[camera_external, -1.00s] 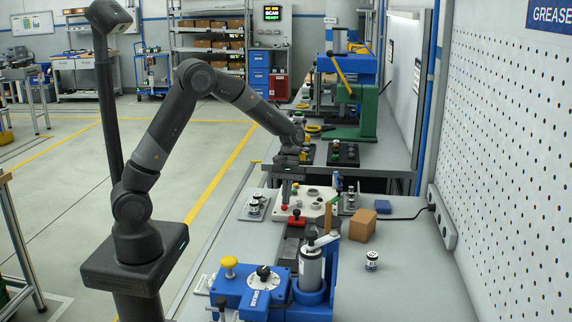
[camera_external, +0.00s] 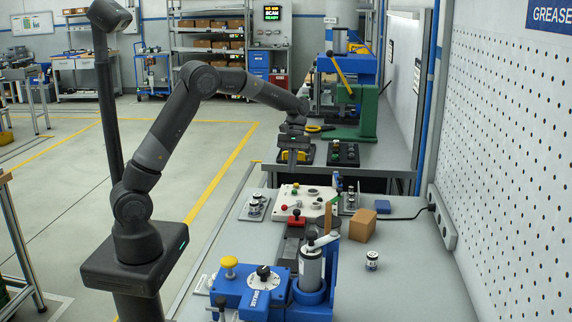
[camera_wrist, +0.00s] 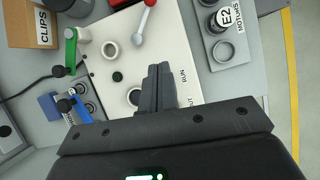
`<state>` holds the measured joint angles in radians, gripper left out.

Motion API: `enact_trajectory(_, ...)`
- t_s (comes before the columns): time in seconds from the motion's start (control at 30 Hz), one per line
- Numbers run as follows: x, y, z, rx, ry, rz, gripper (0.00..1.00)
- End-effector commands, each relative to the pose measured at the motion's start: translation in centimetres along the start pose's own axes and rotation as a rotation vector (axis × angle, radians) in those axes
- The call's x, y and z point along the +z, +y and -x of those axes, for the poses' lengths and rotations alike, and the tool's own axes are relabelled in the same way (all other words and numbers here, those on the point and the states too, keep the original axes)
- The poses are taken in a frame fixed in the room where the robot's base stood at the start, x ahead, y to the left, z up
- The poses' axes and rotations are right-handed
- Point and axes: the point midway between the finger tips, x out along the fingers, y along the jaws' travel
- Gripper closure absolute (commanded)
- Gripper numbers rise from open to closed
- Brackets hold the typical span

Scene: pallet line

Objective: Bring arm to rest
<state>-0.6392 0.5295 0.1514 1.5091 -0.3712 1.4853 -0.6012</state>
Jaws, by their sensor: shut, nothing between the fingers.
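My gripper (camera_external: 291,172) hangs from my bent arm above the near bench, fingers pointing down. It is raised clear of the white fixture plate (camera_external: 316,207). In the wrist view my gripper (camera_wrist: 160,72) has its two dark fingers together, with nothing between them. Behind them in that view lies the white plate (camera_wrist: 185,50) with rings, a black knob and a red-ended lever (camera_wrist: 145,22).
A cardboard box (camera_external: 362,225), marked CLIPS in the wrist view, stands right of the plate. A blue press (camera_external: 313,272) stands in front. A tray marked MOTORS (camera_wrist: 225,45) lies beside the plate. A green press (camera_external: 360,112) stands on the far bench.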

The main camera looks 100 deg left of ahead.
Motion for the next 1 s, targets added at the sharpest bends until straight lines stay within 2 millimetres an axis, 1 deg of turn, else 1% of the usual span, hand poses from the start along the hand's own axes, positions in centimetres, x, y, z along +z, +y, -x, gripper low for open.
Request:
enact_trajectory(0.17,0.3,0.0,0.3,0.0,0.003,-0.007,1.0)
enact_trajectory(0.27,1.8,0.1,0.6,0.001,0.023,-0.044,1.0)
enact_trajectory(0.37,4.8,0.2,1.1,0.004,0.06,-0.121,1.0)
enact_trajectory(0.47,8.6,-0.1,1.6,0.007,0.113,-0.224,1.0)
enact_trajectory(0.5,10.2,-0.3,1.7,0.007,0.134,-0.269,1.0)
enact_trajectory(0.63,14.9,-1.2,1.8,0.008,0.203,-0.412,1.0)
enact_trajectory(0.8,20.6,-3.2,1.4,0.009,0.295,-0.603,1.0)
enact_trajectory(1.0,26.2,-6.4,0.3,0.009,0.403,-0.833,1.0)
